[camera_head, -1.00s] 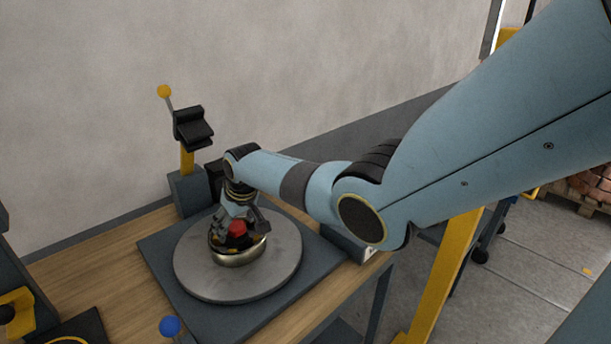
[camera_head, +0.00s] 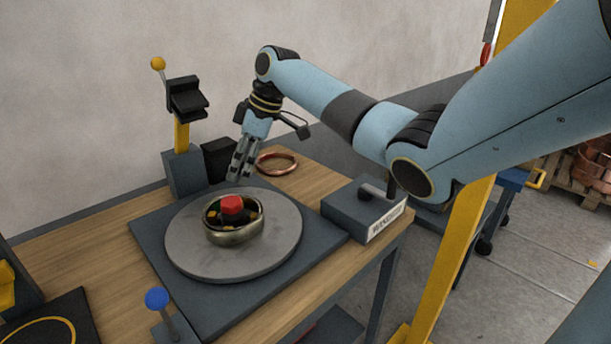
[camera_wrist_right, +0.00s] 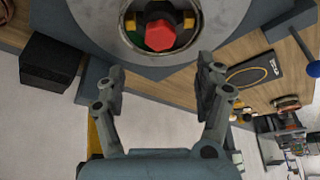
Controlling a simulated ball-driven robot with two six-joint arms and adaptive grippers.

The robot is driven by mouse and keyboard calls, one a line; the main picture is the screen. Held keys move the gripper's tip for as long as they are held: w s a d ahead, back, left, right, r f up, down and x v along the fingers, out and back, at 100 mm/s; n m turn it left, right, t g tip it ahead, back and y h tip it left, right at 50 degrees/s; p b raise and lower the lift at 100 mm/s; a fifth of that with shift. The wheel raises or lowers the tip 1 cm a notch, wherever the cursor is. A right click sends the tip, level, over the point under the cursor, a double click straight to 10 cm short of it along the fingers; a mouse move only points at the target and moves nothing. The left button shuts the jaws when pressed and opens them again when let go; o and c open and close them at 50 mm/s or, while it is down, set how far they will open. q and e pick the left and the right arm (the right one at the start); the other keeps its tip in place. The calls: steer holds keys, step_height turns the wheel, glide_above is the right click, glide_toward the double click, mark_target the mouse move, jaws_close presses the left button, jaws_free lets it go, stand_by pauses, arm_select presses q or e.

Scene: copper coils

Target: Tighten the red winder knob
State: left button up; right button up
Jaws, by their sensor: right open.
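The red winder knob (camera_head: 232,204) sits at the centre of a brass-coloured round hub (camera_head: 236,238) on a grey turntable disc (camera_head: 185,250). In the right wrist view the red knob (camera_wrist_right: 160,36) shows at the top, beyond the fingertips, with dark and yellow parts around it. My right gripper (camera_head: 238,178) is above and behind the hub in the head view, apart from the knob. In the right wrist view its two fingers (camera_wrist_right: 160,82) are spread with nothing between them. My left gripper is in neither view.
A copper ring (camera_head: 277,162) lies on the wooden bench (camera_head: 100,240) behind the disc. A grey box with a handle (camera_head: 362,209) stands to the right. A post with a yellow ball lever (camera_head: 182,135) stands at the back left. A blue-ball lever (camera_head: 157,299) stands in front.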

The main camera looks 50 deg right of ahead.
steer(key=s+a+f, duration=0.1)
steer(key=s+f, duration=0.2)
steer(key=s+a+f+m+h, duration=0.1)
steer(key=s+a+f, duration=0.1)
steer(key=s+f, duration=0.1)
steer(key=s+a+f+m, duration=0.1)
steer(key=s+a+f, duration=0.1)
steer(key=s+f, duration=0.2)
steer(key=shift+s+a+f+g+b, duration=0.1)
steer(key=shift+a+f+g+b, duration=0.2)
steer(key=shift+f+b, duration=0.1)
steer(key=s+a+f+m, duration=0.1)
steer(key=s+f, duration=0.1)
steer(key=s, duration=0.2)
steer(key=s+a+f+m+h, duration=0.1)
steer(key=s+a+f, duration=0.1)
steer(key=s, duration=0.3)
steer(key=s+a+f, duration=0.2)
steer(key=s, duration=0.2)
steer(key=shift+s+f+m+h+b, duration=0.1)
steer(key=shift+s+m+h+b, duration=0.3)
steer(key=shift+s+f+m, duration=0.15)
steer(key=shift+s+f, duration=0.3)
steer(key=shift+f, duration=0.2)
steer(key=shift+s+f+m, duration=0.15)
steer(key=shift+s+f, duration=0.25)
steer(key=shift+f, duration=0.2)
